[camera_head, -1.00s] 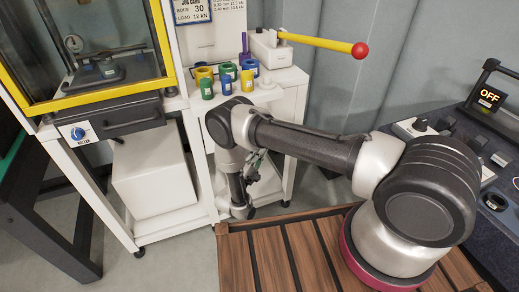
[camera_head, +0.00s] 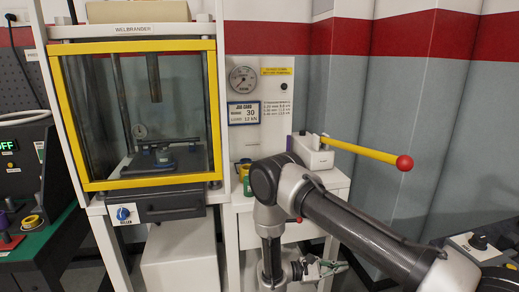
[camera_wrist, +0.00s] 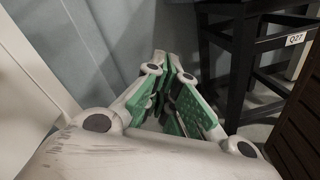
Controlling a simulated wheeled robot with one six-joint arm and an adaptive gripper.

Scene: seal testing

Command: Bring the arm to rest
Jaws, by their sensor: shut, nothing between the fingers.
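My arm (camera_head: 345,220) comes in from the lower right of the head view, reaches left to its elbow, then bends down in front of the white side stand. My gripper (camera_head: 328,268) shows small at the bottom of the head view, pointing right, partly cut by my own links. In the wrist view, my gripper (camera_wrist: 168,85) has green-padded fingers drawn together, with nothing held between them. The fingers point toward a grey wall and the floor, clear of other things as far as shows.
The press with a yellow-framed guard (camera_head: 135,187) stands left of my arm. A yellow lever with a red knob (camera_head: 404,163) sticks out above my arm. The wrist view shows a dark table frame (camera_wrist: 243,70) at right.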

